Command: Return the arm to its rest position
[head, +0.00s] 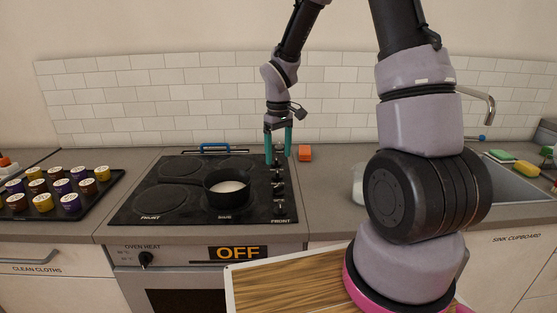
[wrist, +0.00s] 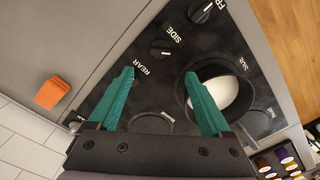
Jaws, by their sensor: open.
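My gripper (head: 278,147) has two teal fingers and hangs pointing down over the right side of the black hob (head: 142,205), by its column of knobs. It is open with nothing between the fingers. In the wrist view my gripper (wrist: 160,98) is spread over the hob, with a knob marked SIDE (wrist: 161,48) and one marked REAR showing near it. My arm rises from the front right and bends over the top of the head view, partly out of frame.
A black pot (head: 227,188) with white contents stands on the hob. An orange block (head: 305,153) lies on the counter right of my gripper. A tray (head: 70,214) of several capsules is at left. A wooden board (head: 285,285) is in front. The sink is at right.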

